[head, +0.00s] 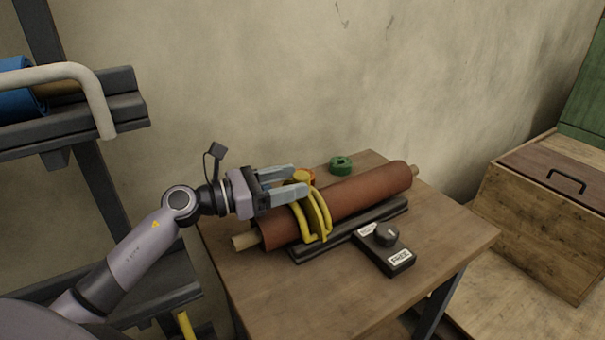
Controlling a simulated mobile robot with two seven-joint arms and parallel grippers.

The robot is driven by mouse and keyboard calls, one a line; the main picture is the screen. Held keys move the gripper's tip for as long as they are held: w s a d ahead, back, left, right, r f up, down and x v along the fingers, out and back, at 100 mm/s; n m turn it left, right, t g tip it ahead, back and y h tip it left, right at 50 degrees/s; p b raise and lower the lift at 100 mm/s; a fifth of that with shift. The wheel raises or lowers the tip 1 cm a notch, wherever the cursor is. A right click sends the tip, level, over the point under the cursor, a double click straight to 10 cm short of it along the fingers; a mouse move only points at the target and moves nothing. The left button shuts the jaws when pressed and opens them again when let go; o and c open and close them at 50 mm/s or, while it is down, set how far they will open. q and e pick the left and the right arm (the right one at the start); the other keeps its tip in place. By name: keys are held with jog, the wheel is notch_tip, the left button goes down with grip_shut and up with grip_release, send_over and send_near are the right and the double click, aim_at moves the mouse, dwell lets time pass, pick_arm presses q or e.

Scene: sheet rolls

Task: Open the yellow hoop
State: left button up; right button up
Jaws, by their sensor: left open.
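The yellow hoop (323,217) arches over the left part of a reddish-brown sheet roll (360,196) that lies in a dark cradle (370,224) on the wooden table. The roll's pale core end (245,240) sticks out at the left. My left gripper (290,187) is open, its two grey fingers pointing right at the hoop's upper left side. One finger is farther back and one nearer the front, and I cannot tell whether either touches the hoop. My right gripper is not in view.
A black box with a knob (387,234) and a "FREE" label stands in front of the roll. A green ring-shaped object (341,165) and an orange-yellow round piece (304,176) are behind it. A rack (122,95) with a pale bar stands left; a wooden chest (540,230) right.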

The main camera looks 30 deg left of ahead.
aim_at(301, 174)
pick_arm(q)
jog(key=shift+x, duration=1.05)
jog(key=shift+w+d, duration=0.35)
jog(key=shift+w, duration=0.05)
grip_shut()
jog(key=shift+a, duration=0.1)
